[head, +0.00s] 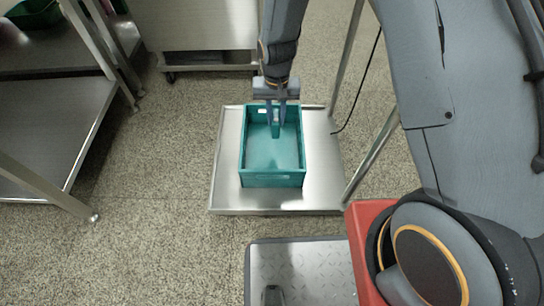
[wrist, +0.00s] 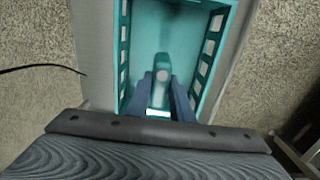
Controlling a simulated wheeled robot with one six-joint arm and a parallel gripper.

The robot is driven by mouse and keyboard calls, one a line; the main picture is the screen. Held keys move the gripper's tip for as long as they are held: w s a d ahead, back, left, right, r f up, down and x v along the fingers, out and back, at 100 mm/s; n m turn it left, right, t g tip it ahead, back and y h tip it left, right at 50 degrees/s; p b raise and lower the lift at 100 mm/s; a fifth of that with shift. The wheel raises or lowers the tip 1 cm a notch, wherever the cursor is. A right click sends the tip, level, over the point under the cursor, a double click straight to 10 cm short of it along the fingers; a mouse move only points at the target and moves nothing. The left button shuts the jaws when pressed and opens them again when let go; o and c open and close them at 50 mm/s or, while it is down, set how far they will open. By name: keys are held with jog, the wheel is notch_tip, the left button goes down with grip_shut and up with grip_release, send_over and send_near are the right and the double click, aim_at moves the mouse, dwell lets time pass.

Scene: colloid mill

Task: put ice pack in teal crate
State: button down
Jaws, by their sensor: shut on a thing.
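The teal crate (head: 273,180) stands upright on a low steel platform, open side up, with slotted side walls. It also fills the middle of the wrist view (wrist: 206,60). My gripper (head: 276,122) points down over the crate's far half, its fingers inside the crate's outline. The fingers are shut on the ice pack (head: 275,130), a narrow teal piece. In the wrist view the ice pack (wrist: 161,88) shows a pale end and a pale patch between the fingers. Whether it touches the crate floor I cannot tell. The rest of the crate floor looks empty.
The steel platform (head: 225,195) has a bare margin around the crate and a tubular frame at its right. A black cable (head: 362,90) hangs at the right. Steel shelving (head: 50,140) stands at the left and a wheeled steel cabinet (head: 195,30) behind.

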jog(key=f, duration=0.1)
jog(key=f+b, duration=0.1)
jog(key=a+f+b, duration=0.1)
jog(key=shift+w+f, duration=0.3)
jog(key=shift+w, duration=0.05)
jog(key=b, duration=0.5)
send_over(272, 152)
notch_tip(272, 152, down, 10)
jog(key=shift+r, duration=0.1)
jog(key=shift+p, duration=0.3)
jog(key=c, duration=1.6)
grip_release()
jog(key=shift+o, duration=0.2)
